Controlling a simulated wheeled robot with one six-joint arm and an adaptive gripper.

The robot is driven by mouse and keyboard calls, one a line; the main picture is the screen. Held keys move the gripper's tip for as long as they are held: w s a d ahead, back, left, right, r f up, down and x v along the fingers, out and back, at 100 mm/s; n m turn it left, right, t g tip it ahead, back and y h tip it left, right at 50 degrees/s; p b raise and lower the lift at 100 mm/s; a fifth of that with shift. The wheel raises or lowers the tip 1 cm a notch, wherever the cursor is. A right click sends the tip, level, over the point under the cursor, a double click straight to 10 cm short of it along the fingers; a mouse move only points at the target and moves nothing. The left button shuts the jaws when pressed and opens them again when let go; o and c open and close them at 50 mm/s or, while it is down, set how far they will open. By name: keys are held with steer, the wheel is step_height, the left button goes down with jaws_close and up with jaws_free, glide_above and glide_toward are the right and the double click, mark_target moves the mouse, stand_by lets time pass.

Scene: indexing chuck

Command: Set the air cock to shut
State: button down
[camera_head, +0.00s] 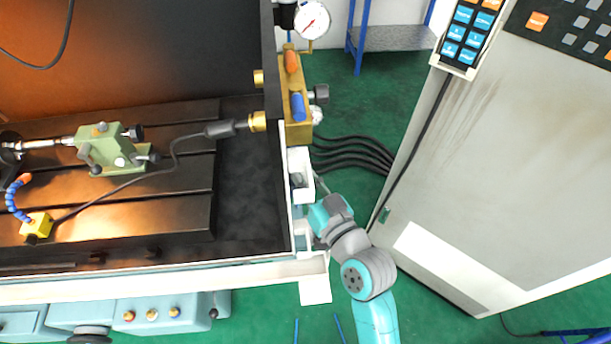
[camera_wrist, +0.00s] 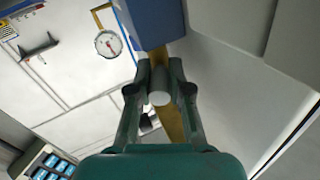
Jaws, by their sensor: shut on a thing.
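In the wrist view my gripper (camera_wrist: 160,88) is shut on what looks to be the air cock's lever, a piece with a pale grey round end (camera_wrist: 160,98) between the fingertips. A yellow bar (camera_wrist: 174,122) runs behind the fingers, below a blue block (camera_wrist: 152,22). I cannot tell how the lever joins these, or which setting it is at. In the head view my gripper (camera_head: 319,184) is small and partly hidden, beside the white bracket (camera_head: 302,160) at the machine's right edge.
A brass manifold (camera_head: 296,128) with an orange handle (camera_head: 291,61) and a blue handle (camera_head: 298,106) stands above the bracket. A pressure gauge (camera_head: 312,20) is beyond it. Black hoses (camera_head: 352,152) run right toward a grey cabinet (camera_head: 500,150). Green floor lies between.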

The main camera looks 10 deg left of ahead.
stand_by(0.3)
steer(key=c, duration=1.1)
jaws_free()
steer(key=shift+v, duration=3.95)
